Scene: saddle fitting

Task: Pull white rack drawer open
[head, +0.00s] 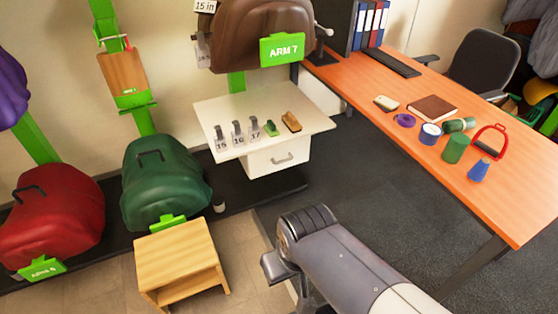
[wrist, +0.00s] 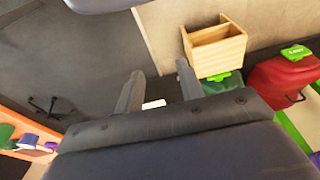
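The white rack (head: 215,108) stands against the wall in the head view, with a drawer (head: 262,163) under its right part. The drawer looks shut, and a grey bar handle (head: 283,159) is on its front. My gripper (wrist: 158,76) shows in the wrist view with its two fingers apart and nothing between the tips. A small white patch (wrist: 153,104) shows between the fingers nearer their base; I cannot tell what it is. In the head view my arm lies in front of and below the rack, apart from the drawer. The handle is not recognisable in the wrist view.
Stirrup tags and brushes (head: 291,121) lie on the rack top. A wooden stool (head: 180,255) and green saddle (head: 163,180) stand left of the rack, and a red saddle (head: 50,215) farther left. An orange desk (head: 480,185) is at right. Floor before the drawer is clear.

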